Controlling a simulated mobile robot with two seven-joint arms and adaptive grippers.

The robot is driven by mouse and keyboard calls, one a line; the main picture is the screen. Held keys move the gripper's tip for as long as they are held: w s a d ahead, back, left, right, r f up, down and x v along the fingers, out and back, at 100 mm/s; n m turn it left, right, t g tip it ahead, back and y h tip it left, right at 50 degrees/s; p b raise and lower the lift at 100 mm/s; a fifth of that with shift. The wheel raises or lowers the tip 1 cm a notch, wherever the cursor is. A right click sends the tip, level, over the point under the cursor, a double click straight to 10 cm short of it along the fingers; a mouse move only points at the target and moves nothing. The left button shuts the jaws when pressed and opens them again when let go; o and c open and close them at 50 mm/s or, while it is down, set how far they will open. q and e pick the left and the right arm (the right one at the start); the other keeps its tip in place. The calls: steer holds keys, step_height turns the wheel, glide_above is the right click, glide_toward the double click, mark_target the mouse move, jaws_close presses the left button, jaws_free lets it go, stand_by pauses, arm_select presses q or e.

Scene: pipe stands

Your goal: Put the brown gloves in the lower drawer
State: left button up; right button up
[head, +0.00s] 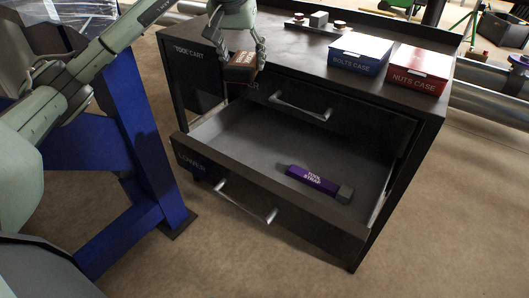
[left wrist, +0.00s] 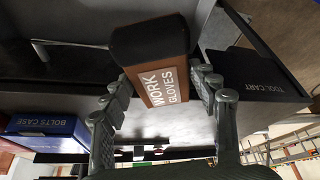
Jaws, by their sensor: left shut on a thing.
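The brown work gloves (head: 240,68), a brown block with a dark end, are held in my left gripper (head: 243,50) above the left part of the open lower drawer. In the left wrist view the gloves (left wrist: 163,85) sit between the two fingers of the gripper (left wrist: 165,95), with the "WORK GLOVES" label showing. The lower drawer (head: 262,210) is pulled out, and its grey inside is mostly clear. A purple tool strap (head: 313,180) lies in its right half. My right gripper is not in view.
The dark tool cart (head: 400,93) has a blue bolts case (head: 360,54) and a red nuts case (head: 419,70) on top. The upper drawer with its handle (head: 300,107) is shut above the open one. A blue stand (head: 150,150) is at the left.

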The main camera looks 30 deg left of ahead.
arm_select(q)
step_height(320, 180, down, 21)
steer(key=shift+d+f+b, duration=0.1)
steer(key=shift+b, duration=0.7)
step_height(320, 180, down, 4)
steer(key=shift+f, duration=0.3)
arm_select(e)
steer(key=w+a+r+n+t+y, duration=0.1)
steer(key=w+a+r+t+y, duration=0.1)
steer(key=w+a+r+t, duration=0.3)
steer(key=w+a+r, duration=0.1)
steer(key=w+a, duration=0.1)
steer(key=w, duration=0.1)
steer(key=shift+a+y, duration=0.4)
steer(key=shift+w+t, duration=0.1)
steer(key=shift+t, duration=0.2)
arm_select(q)
steer(key=shift+f+b, duration=0.1)
steer(key=shift+b, duration=0.2)
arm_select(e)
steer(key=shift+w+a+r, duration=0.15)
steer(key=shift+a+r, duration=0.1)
arm_select(q)
steer(key=o, duration=1.3)
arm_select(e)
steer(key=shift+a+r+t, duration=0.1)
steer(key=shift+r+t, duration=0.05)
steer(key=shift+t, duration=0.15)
